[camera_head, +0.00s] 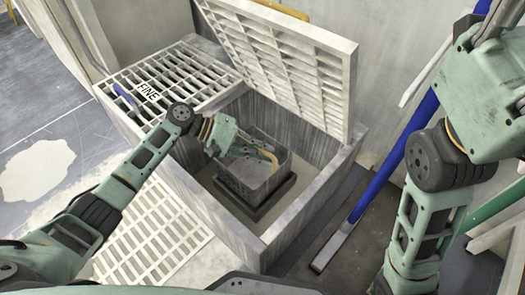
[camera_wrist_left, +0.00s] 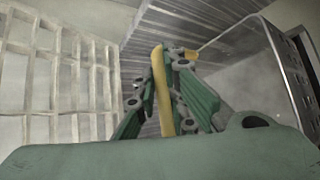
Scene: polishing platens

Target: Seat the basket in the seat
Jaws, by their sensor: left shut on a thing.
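The grey perforated basket (camera_head: 243,190) is upright inside the open pit. A dark square seat (camera_head: 270,208) shows under and around its lower edge on the pit floor. I cannot tell whether the basket rests fully in it. My left gripper (camera_head: 246,149) is over the back left of the basket, shut on its yellow handle (camera_head: 268,156).
The pit's concrete rim (camera_head: 308,205) surrounds the basket. A slatted lid (camera_head: 285,60) stands raised behind it. A blue-handled tool (camera_head: 385,160) leans at right. The pit's right side is free.

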